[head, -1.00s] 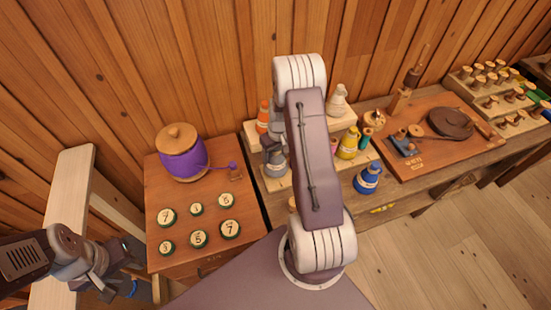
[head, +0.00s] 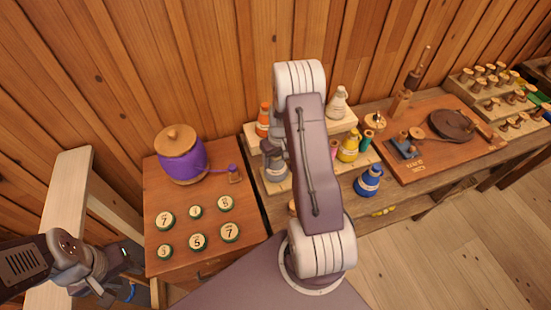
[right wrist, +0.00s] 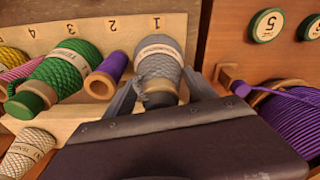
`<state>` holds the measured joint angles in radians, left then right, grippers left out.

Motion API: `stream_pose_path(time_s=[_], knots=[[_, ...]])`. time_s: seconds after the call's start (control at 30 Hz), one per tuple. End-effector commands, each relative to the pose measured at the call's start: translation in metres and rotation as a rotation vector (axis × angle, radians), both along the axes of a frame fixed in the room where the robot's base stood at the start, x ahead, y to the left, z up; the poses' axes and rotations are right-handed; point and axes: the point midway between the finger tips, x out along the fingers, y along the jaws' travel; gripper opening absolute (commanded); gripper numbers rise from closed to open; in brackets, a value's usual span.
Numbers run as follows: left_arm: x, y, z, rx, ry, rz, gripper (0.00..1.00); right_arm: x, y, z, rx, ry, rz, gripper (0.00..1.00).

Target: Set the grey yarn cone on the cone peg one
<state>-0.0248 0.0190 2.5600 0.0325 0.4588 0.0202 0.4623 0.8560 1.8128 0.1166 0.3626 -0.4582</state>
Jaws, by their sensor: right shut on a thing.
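The grey yarn cone (right wrist: 158,68) is between the two fingers of my right gripper (right wrist: 160,88) in the right wrist view. The gripper is shut on its lower part. The cone is in front of the mark 1 on the numbered wooden rack (right wrist: 60,32), which appears upside down there. The peg under it is hidden, so I cannot tell whether the cone rests fully on it. In the head view the grey cone (head: 274,166) shows beside my right arm, which covers much of the rack. My left gripper (head: 127,272) is at the lower left, away from the rack; its jaws are unclear.
A green cone (right wrist: 65,68) and a purple spool (right wrist: 106,76) stand close beside the grey cone. A cream cone (right wrist: 28,152) is nearby. A purple-wound pot (head: 182,160) and numbered discs (head: 198,241) are on the left cabinet. A blue cone (head: 368,181) stands in front.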

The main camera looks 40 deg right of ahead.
Motion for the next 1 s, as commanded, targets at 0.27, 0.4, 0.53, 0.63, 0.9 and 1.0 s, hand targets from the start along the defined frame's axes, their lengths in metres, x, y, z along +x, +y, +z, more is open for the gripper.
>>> stream_pose_path(time_s=[0.27, 0.4, 0.53, 0.63, 0.9, 1.0], knots=[[0.000, 0.000, 0.000, 0.000, 0.000, 0.000, 0.36, 0.000, 0.000, 0.000, 0.000, -0.001, 0.000, 0.02], [0.000, 0.000, -0.001, 0.000, 0.000, 0.000, 0.36, 0.000, 0.000, -0.001, 0.000, -0.001, 0.000, 0.02], [0.000, 0.000, -0.003, 0.000, 0.000, 0.000, 0.36, 0.000, 0.000, -0.003, 0.000, -0.001, 0.000, 0.02], [0.000, 0.000, -0.004, 0.000, 0.000, 0.000, 0.36, 0.000, 0.000, -0.005, 0.000, -0.001, 0.000, 0.02], [0.000, 0.000, -0.008, 0.000, 0.000, 0.000, 0.36, 0.000, 0.000, -0.010, 0.000, -0.001, 0.000, 0.02], [0.000, 0.000, -0.009, 0.000, 0.000, 0.000, 0.36, 0.000, 0.000, -0.012, 0.000, -0.001, 0.000, 0.67]])
